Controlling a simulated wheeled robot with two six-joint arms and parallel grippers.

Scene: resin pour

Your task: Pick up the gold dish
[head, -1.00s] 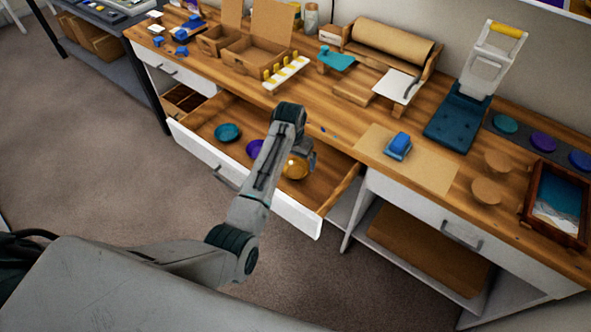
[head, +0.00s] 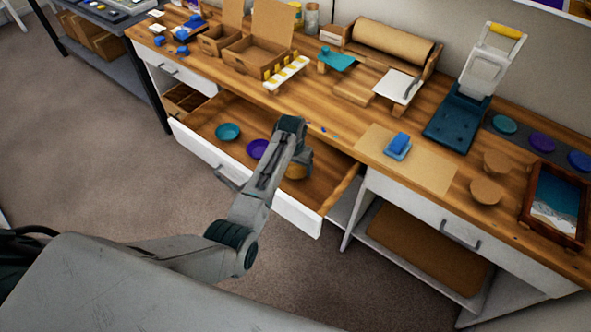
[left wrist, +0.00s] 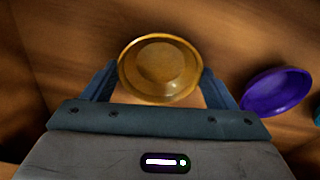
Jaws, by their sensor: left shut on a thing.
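The gold dish (left wrist: 160,68) is a small round bowl between the two fingers of my left gripper (left wrist: 160,85) in the left wrist view. The fingers are shut on its rim from both sides. In the head view the gold dish (head: 297,171) shows only partly, in the open drawer behind my left gripper (head: 300,158), whose wrist hides much of it. Whether the dish touches the drawer floor I cannot tell. My right gripper is not in view.
A purple dish (head: 258,149) and a teal dish (head: 228,131) sit in the same open drawer (head: 330,192) to the left. The purple dish (left wrist: 277,92) is close by in the left wrist view. The wooden worktop (head: 350,120) above holds boxes, a roll and a press.

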